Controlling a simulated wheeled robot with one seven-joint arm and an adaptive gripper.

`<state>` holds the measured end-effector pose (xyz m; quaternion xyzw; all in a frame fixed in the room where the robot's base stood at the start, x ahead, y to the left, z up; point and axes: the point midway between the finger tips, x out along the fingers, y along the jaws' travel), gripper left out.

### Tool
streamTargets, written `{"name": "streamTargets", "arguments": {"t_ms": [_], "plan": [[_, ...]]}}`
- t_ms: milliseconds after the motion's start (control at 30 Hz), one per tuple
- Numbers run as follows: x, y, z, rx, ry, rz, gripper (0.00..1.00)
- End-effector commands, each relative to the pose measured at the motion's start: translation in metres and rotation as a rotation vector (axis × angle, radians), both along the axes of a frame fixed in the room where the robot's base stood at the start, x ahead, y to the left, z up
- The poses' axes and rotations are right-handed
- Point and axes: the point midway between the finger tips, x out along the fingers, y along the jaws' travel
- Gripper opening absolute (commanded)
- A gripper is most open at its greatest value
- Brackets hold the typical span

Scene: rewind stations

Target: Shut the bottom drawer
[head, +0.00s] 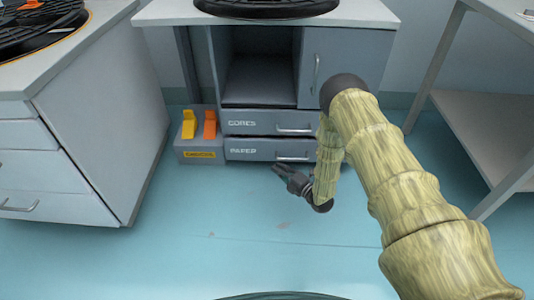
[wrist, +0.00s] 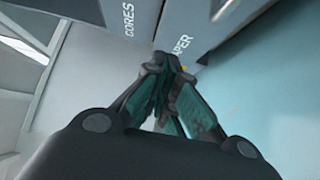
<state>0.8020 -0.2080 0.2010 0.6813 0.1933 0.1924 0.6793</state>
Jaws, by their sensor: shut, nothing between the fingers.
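The bottom drawer, labelled PAPER (head: 262,152), is the lowest front of the grey cabinet, below the drawer labelled CORES (head: 255,124). Its front sits close to the line of the drawer above; I cannot tell whether a small gap is left. My gripper (head: 278,169) is low in front of the bottom drawer, toward its left half, with the fingers together and empty. In the wrist view my fingertips (wrist: 172,62) are beside the PAPER lettering (wrist: 182,42). I cannot tell whether they touch the front. The drawer's handle (head: 292,157) is to the right of the fingertips.
A grey box with a yellow and an orange piece (head: 201,148) stands on the floor left of the cabinet. Another drawer cabinet (head: 75,140) is at the left. A table with a lower shelf (head: 480,125) is at the right. The floor in front is clear.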

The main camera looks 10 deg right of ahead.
Motion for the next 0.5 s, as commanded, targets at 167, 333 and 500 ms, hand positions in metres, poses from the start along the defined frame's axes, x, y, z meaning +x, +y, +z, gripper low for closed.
{"name": "streamTargets", "arguments": {"t_ms": [167,333,500], "plan": [[0.008,0.037,-0.001,0.002,-0.001,-0.001,0.00],[0.016,0.048,-0.005,-0.002,-0.003,-0.001,0.00],[0.035,0.060,-0.006,0.000,-0.005,0.000,0.00]]}}
